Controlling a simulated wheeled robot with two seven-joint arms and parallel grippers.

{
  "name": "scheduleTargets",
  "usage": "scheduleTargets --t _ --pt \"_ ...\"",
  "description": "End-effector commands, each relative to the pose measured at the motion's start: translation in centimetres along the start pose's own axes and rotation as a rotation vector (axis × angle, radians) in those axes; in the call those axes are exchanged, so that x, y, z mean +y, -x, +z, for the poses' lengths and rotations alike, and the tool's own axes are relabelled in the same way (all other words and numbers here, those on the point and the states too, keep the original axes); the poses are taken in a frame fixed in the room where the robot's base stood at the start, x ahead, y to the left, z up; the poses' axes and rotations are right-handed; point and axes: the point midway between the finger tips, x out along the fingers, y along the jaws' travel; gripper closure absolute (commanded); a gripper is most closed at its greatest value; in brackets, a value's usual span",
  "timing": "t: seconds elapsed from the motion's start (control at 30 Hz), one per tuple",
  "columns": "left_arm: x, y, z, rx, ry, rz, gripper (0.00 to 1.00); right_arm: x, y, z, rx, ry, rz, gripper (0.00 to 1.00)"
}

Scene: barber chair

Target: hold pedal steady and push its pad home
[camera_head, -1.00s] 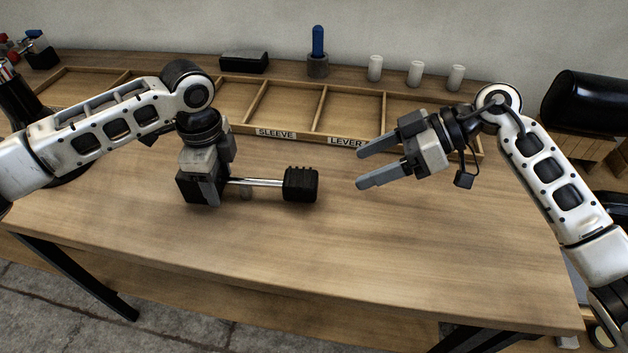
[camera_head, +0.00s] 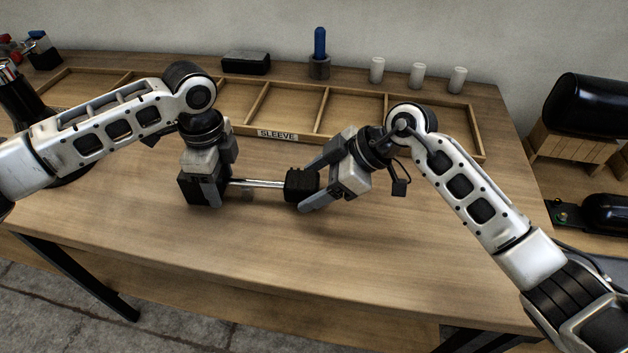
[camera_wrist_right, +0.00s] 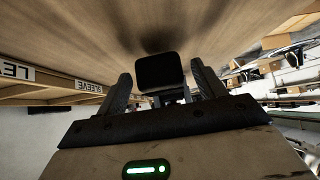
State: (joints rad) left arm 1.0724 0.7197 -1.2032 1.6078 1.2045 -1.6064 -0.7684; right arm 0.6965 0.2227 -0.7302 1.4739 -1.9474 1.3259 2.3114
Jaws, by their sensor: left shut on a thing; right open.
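The pedal is a shiny metal rod (camera_head: 258,183) with a black ribbed pad (camera_head: 298,185) on its right end. My left gripper (camera_head: 204,192) is shut on the pedal at the rod's left end, where its fingers hide the held part. My right gripper (camera_head: 312,189) is open, with its fingers on either side of the pad. In the right wrist view the pad (camera_wrist_right: 160,71) sits between the two fingers, with a gap visible on each side. Whether the right gripper's palm touches the pad cannot be told.
A wooden divided tray (camera_head: 350,107) with a SLEEVE label lies behind the arms. A blue-handled tool in a holder (camera_head: 319,66), a black box (camera_head: 246,63) and white cylinders (camera_head: 416,75) stand at the back. The table front (camera_head: 330,260) is clear.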

Motion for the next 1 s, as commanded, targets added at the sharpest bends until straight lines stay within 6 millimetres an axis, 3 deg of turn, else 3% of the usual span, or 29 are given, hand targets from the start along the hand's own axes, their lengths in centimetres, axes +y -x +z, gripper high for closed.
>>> scheduleTargets --t 0.3,0.37,0.53,0.57,1.0 --pt "-0.1 0.1 0.0 0.001 0.0 -0.003 0.86 0.0 -0.3 0.0 0.001 0.0 0.0 0.31" --pt "-0.1 0.1 0.0 0.001 0.0 -0.003 0.86 0.0 -0.3 0.0 0.001 0.0 0.0 0.45" --pt "-0.1 0.1 0.0 0.001 0.0 -0.003 0.86 0.0 -0.3 0.0 0.001 0.0 0.0 0.92" --pt "-0.1 0.1 0.0 0.001 0.0 -0.003 0.86 0.0 -0.3 0.0 0.001 0.0 0.0 0.94" --pt "-0.1 0.1 -0.1 0.003 -0.001 -0.003 0.86 0.0 -2.8 -2.5 0.001 -0.001 0.0 0.94"
